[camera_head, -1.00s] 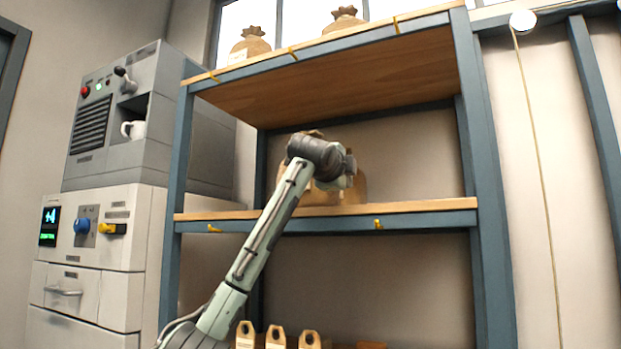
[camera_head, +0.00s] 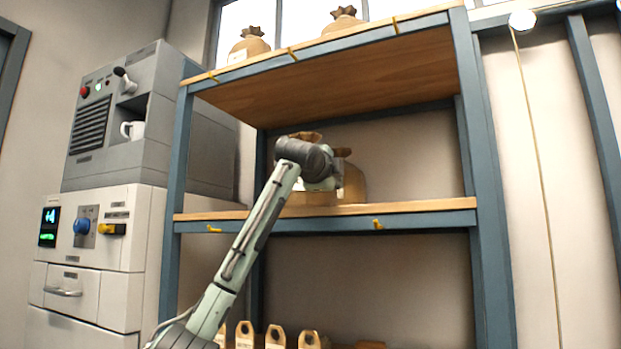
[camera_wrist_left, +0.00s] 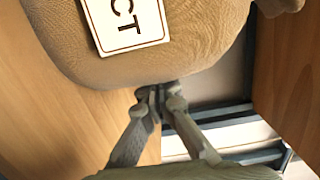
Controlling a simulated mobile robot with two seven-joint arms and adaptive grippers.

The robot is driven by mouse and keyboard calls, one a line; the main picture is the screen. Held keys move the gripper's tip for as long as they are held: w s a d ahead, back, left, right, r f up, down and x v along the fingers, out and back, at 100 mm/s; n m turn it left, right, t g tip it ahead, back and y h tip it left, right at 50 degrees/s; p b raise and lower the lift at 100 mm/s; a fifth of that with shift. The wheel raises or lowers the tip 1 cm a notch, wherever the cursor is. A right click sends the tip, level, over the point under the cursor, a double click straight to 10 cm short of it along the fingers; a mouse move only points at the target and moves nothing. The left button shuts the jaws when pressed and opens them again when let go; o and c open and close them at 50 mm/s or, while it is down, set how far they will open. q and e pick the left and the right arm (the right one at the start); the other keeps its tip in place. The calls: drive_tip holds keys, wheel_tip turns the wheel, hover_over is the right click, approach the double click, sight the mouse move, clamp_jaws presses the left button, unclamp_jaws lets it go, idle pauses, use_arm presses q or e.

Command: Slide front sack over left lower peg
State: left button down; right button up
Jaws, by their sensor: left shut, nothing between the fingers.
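My left gripper (camera_wrist_left: 160,93) is shut with nothing between its fingertips. In the wrist view the tips meet at the lower edge of a brown sack (camera_wrist_left: 200,55) with a white label; I cannot tell whether they touch it. In the head view my left wrist is over the middle shelf and hides part of the sacks there, including a round brown sack (camera_head: 355,185). The left lower peg (camera_head: 213,228) is a bare yellow hook on the middle shelf's front edge. Which sack is the front one is not clear. My right gripper is not in view.
A second lower peg (camera_head: 378,223) is bare. Below, several tan tops with holes (camera_head: 275,337) stand in a row. Two tied sacks (camera_head: 249,45) sit on the top shelf. The grey machine (camera_head: 140,120) stands left of the rack. The middle shelf's right part (camera_head: 420,207) is clear.

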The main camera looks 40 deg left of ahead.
use_arm(q)
drive_tip(key=shift+s+a, duration=0.65)
drive_tip(key=shift+a, duration=2.1)
drive_tip(key=shift+s+a, duration=0.7)
drive_tip(key=shift+a, duration=2)
drive_tip(key=shift+s+a, duration=0.65)
drive_tip(key=shift+a, duration=2.1)
drive_tip(key=shift+w+d, duration=0.25)
drive_tip(key=shift+d, duration=0.7)
drive_tip(key=shift+w+d, duration=0.2)
drive_tip(key=shift+d, duration=0.7)
drive_tip(key=shift+s+d+b, duration=0.1)
drive_tip(key=shift+s+b, duration=0.25)
drive_tip(key=shift+s, duration=0.2)
drive_tip(key=a+b+v, duration=0.1)
drive_tip(key=b+v, duration=0.1)
drive_tip(key=v, duration=1)
drive_tip(key=shift+s+b, duration=0.4)
drive_tip(key=shift+s, duration=0.15)
